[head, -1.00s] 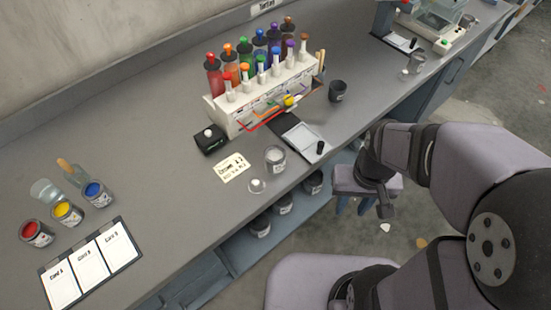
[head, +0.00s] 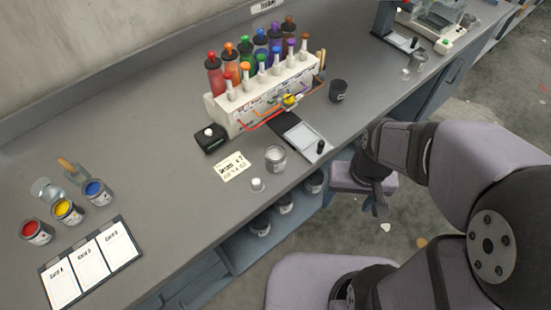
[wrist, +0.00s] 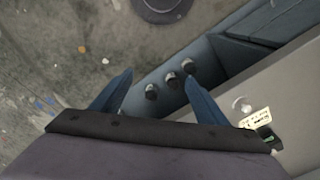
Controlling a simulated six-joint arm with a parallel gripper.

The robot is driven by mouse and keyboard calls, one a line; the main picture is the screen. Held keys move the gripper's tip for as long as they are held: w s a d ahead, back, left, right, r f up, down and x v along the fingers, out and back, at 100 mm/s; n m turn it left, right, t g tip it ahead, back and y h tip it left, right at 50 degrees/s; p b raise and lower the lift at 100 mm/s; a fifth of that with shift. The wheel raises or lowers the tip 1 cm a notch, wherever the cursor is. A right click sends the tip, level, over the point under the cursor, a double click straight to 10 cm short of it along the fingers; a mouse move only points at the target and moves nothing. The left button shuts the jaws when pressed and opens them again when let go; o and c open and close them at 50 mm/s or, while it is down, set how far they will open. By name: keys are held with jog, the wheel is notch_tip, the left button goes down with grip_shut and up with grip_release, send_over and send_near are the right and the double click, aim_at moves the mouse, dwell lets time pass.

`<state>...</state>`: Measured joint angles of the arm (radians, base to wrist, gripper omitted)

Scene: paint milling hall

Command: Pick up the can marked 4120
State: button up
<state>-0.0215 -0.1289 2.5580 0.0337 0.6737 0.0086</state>
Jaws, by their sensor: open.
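My gripper (head: 380,206) hangs off the counter's front edge, apart from the cans. In the wrist view my gripper (wrist: 158,77) is open and empty, its fingers spread.

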aim_at(271, 163)
jog(key=w+a+m+t+b, duration=0.1)
jog(key=w+a+t, duration=0.1)
jog(key=w+a, duration=0.2)
jog(key=w+a+m+t+y+b, duration=0.1)
jog(key=w+a+t, duration=0.1)
jog(key=w+a, duration=0.2)
jog(key=w+a+m+t+y+b, duration=0.1)
jog(key=w+a+t, duration=0.1)
jog(key=w+a, duration=0.2)
jog(key=shift+w+a+f+m, duration=0.2)
jog(key=shift+w+f+m, duration=0.1)
jog(key=shift+w, duration=0.05)
jog(key=w+a+r+m+t+h+b, duration=0.2)
jog(key=w+r+m+t+h+b, duration=0.1)
jog(key=w+m+t+h, duration=0.25)
jog(key=s+a+f+n+t, duration=0.1)
jog(key=s+f+n, duration=0.1)
jog(key=s, duration=0.1)
jog(key=s+a+f+n+t+p, duration=0.1)
jog(key=s+a+f+n+t, duration=0.1)
jog(key=s, duration=0.1)
jog(key=s+a+f+n+t, duration=0.1)
jog(key=s+f+n+t, duration=0.1)
jog(key=s, duration=0.1)
jog(key=shift+s+a+f+p, duration=0.2)
jog(key=shift+s+a+p, duration=0.15)
jog(key=shift+s+p, duration=0.05)
jog(key=shift+s+a+f+n+t+y, duration=0.3)
jog(key=shift+s+f+n+t, duration=0.15)
jog(key=shift+n, duration=0.3)
